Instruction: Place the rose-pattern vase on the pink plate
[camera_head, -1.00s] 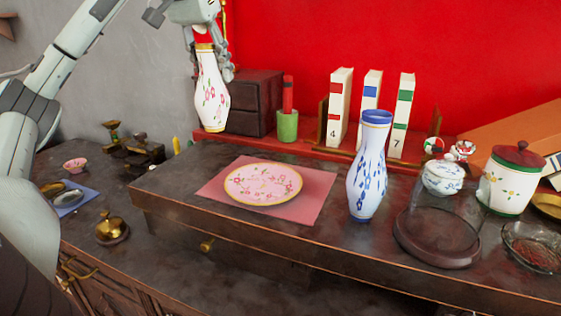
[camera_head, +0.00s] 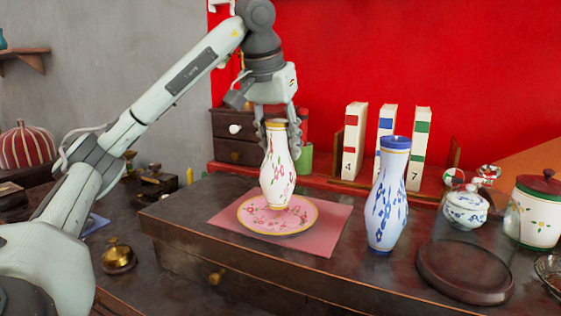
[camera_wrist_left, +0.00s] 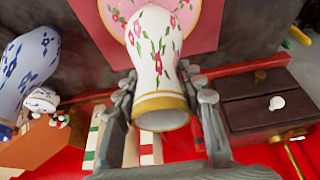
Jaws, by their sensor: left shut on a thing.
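The rose-pattern vase (camera_head: 277,170) is white with pink flowers and a gold rim, upright over the pink plate (camera_head: 299,222). Its base overlaps the back-middle of the plate; I cannot tell whether it touches. My left gripper (camera_head: 281,125) is shut on the vase near its top, coming from above. The left wrist view shows the gripper fingers (camera_wrist_left: 162,92) on both sides of the vase neck (camera_wrist_left: 158,78), with the plate (camera_wrist_left: 200,18) beyond it. The plate has a gold edge and lies on a pink mat (camera_head: 325,238). My right gripper is not in view.
A blue-flowered vase (camera_head: 388,200) stands right of the mat. Behind are a green cup (camera_head: 305,160), numbered books (camera_head: 355,142) and a small drawer box (camera_head: 232,152). A round dark stand (camera_head: 465,275) and lidded jars are farther right. A gold bell (camera_head: 118,257) is at left.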

